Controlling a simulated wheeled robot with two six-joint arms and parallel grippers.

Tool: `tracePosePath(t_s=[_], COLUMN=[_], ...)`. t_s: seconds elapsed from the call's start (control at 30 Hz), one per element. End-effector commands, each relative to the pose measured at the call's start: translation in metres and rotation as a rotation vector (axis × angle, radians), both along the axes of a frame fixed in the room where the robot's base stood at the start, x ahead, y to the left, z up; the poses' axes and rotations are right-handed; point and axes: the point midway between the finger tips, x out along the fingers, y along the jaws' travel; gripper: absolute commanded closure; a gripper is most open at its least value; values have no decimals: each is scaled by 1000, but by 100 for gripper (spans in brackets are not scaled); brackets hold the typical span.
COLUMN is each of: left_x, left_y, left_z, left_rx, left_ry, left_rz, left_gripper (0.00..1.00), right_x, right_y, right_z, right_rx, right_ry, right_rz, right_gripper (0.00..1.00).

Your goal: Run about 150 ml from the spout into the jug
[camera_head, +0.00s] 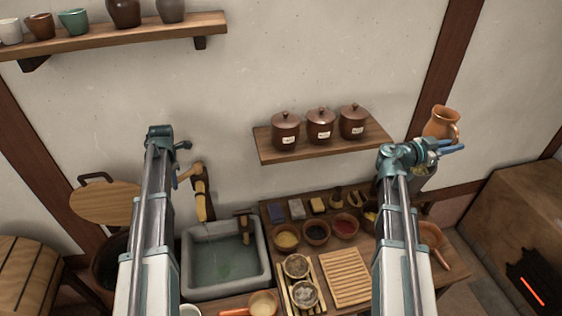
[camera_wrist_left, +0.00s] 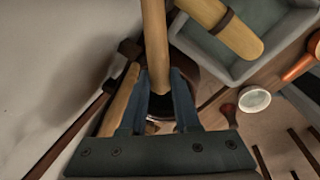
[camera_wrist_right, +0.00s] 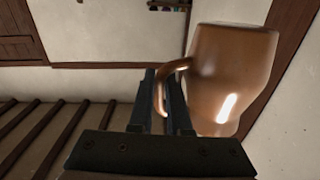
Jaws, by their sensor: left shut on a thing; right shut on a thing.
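The bamboo spout (camera_head: 201,206) hangs from the wall over the stone basin (camera_head: 266,262); it also shows in the left wrist view (camera_wrist_left: 225,25). My left gripper (camera_wrist_left: 162,88) is shut on a tan wooden rod (camera_wrist_left: 154,38) beside the spout; in the head view my arm hides most of that grip. The jug (camera_head: 441,122) is orange-brown and looks about upright, high at the right, far from the spout. My right gripper (camera_wrist_right: 165,88) is shut on its handle (camera_wrist_right: 165,77). The jug's body (camera_wrist_right: 230,70) shows beside the jaws; its inside is hidden.
A wall shelf (camera_head: 325,150) with three lidded brown jars is between my arms. Below are several small bowls, blocks and a slatted wooden board (camera_head: 346,277) on the table. A round wooden lid (camera_head: 105,203) leans at the left. A stove (camera_head: 530,225) glows at the right.

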Motion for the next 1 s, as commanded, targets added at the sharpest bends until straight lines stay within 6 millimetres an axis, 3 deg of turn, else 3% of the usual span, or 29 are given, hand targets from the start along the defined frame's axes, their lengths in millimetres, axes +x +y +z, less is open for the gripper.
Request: tracePosePath(t_s=[0.4, 1.0], left_x=[-15, -17], left_y=[-24, -30], left_z=[0, 0], left_rx=[-2, -3], left_ry=[-1, -1], left_rz=[240, 306], left_gripper=[100, 100], right_x=[0, 0], right_y=[0, 0], right_z=[0, 0], right_rx=[-1, -1], right_ry=[0, 0], right_rz=[0, 0], right_gripper=[100, 100])
